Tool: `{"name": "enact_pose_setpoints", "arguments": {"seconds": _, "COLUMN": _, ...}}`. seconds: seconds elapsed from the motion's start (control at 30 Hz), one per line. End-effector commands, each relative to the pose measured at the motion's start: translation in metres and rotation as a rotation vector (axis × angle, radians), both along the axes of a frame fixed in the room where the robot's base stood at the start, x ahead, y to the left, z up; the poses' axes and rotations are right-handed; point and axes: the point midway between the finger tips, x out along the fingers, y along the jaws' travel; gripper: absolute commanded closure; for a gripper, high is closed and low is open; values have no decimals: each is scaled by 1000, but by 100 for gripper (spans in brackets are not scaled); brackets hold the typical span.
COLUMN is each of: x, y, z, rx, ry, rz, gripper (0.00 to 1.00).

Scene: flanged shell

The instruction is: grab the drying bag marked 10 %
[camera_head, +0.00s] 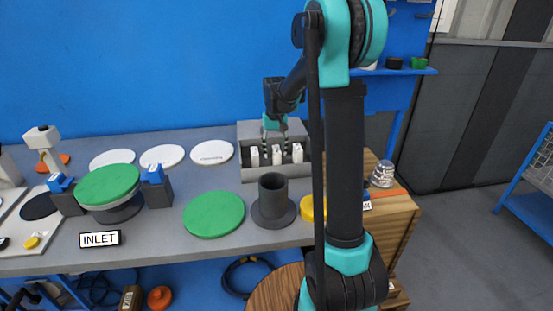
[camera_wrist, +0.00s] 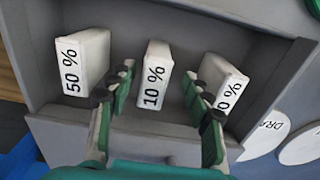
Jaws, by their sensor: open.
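The drying bag marked 10 % (camera_wrist: 153,88) is a white block-like bag in the middle of three in a grey bin (camera_wrist: 165,140). In the wrist view my gripper (camera_wrist: 158,92) is open, with its green and black fingers on either side of this bag. Whether the fingers touch it I cannot tell. A bag marked 50 % (camera_wrist: 82,62) stands to the left. A third bag (camera_wrist: 224,88) stands to the right, its first digit hidden by a finger. In the head view my gripper (camera_head: 275,122) is over the bin (camera_head: 262,174), above the middle bag (camera_head: 276,156).
White discs (camera_head: 212,152) lie left of the bin. A clear cup-like item (camera_head: 382,174) is at the right.

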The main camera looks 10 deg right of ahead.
Motion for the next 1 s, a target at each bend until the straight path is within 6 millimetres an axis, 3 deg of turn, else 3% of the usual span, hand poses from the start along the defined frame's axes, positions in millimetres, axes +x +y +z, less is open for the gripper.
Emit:
{"name": "enact_pose_setpoints", "arguments": {"seconds": 0.3, "x": 4, "y": -6, "z": -41, "rx": 0, "ry": 0, "rz": -1, "gripper": 50}}
{"name": "enact_pose_setpoints", "arguments": {"seconds": 0.63, "x": 3, "y": -6, "z": -47, "rx": 0, "ry": 0, "rz": 0, "gripper": 51}}
{"name": "enact_pose_setpoints", "arguments": {"seconds": 1.0, "x": 3, "y": -6, "z": -46, "rx": 0, "ry": 0, "rz": 0, "gripper": 97}}
